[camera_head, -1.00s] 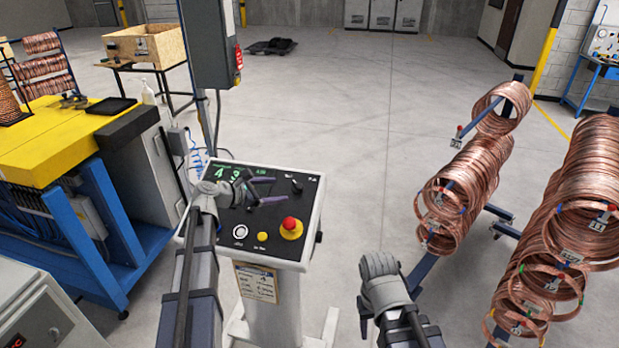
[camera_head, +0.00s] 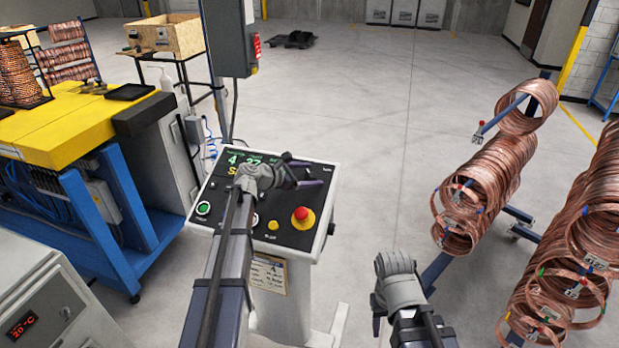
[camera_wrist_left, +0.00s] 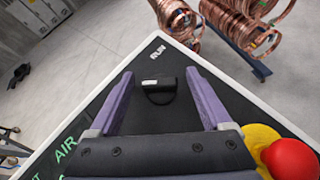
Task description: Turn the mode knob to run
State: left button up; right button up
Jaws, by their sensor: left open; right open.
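The mode knob (camera_wrist_left: 158,90) is a small black knob with a pale mark, on the dark panel near its corner in the left wrist view. White RUN lettering (camera_wrist_left: 157,52) stands just beyond it. My left gripper (camera_wrist_left: 159,73) is open, with a purple finger on each side of the knob; I cannot tell whether either touches it. In the head view my left gripper (camera_head: 313,171) is over the upper right of the control panel (camera_head: 290,238), and the knob is hidden there. My right gripper (camera_head: 378,318) hangs low right of the panel stand, open and empty, its fingers partly hidden.
A red emergency button (camera_head: 302,214) on a yellow base, a small yellow button (camera_head: 273,225) and a green button (camera_head: 203,208) sit on the panel. Racks of copper coils (camera_head: 485,185) stand to the right, a yellow-topped bench (camera_head: 70,125) to the left.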

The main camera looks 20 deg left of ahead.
pick_arm(q)
grip_shut()
dwell(0.8)
